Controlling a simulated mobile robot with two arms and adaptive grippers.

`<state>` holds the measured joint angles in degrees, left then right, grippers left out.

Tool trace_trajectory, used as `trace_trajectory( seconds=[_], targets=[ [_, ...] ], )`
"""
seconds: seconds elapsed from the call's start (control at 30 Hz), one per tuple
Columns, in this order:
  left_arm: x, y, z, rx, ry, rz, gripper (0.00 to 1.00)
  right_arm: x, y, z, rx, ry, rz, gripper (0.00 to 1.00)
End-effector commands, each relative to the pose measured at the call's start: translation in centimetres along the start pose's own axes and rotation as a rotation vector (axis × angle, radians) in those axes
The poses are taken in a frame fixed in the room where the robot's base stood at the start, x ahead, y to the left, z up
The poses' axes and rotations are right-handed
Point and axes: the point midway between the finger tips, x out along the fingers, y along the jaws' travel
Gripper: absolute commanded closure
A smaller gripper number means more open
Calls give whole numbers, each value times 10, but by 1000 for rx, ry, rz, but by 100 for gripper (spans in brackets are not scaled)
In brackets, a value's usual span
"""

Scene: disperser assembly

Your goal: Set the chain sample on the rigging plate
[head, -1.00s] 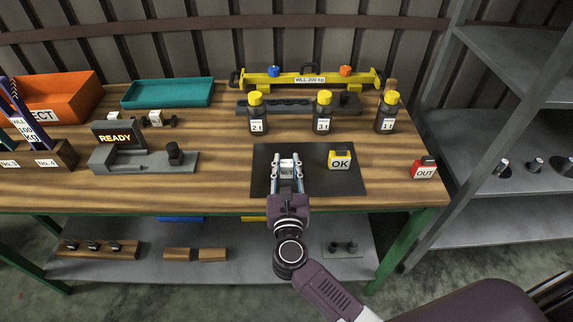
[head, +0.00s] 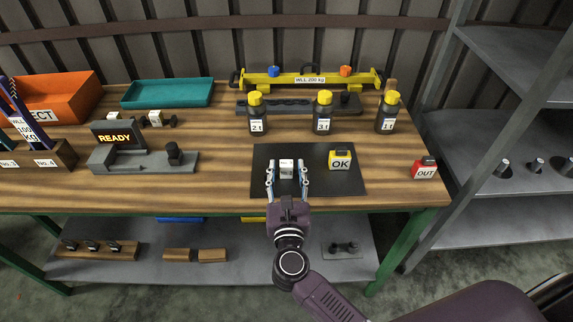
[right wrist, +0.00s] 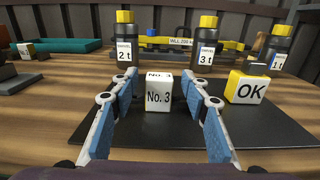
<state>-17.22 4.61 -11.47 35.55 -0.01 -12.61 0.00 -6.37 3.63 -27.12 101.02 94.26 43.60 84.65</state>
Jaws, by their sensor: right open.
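A small white block labelled "No. 3" (head: 286,167), which I take to be the chain sample, stands upright on the black plate (head: 335,185), which I take to be the rigging plate. In the right wrist view the block (right wrist: 158,92) shows its label, centred beyond the fingers. My right gripper (head: 287,186) is open and empty, on the near side of the block with clear space between the fingers and it. In the right wrist view the spread fingers (right wrist: 158,120) do not touch it. My left gripper is not in view.
A yellow "OK" block (head: 340,160) stands right of the sample on the same plate. Bottles with yellow caps (head: 323,112) stand behind. A red "OUT" block (head: 424,168) is at the table's right edge. A "READY" device (head: 118,140) stands left; the wood between is clear.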

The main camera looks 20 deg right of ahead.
Motion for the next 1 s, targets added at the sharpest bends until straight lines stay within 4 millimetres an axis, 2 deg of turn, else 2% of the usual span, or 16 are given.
trace_trajectory(
  seconds=[0.03,0.2,0.4,0.6,1.0],
  targets=[
    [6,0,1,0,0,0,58,-13,0,-4,2,3,0,58],
    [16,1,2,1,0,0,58,-51,0,-5,3,4,1,58],
    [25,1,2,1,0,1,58,-84,0,-3,0,2,0,58],
    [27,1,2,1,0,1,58,-97,0,0,0,-1,0,58],
    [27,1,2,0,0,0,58,-97,0,0,-1,-1,0,58]
  ],
)
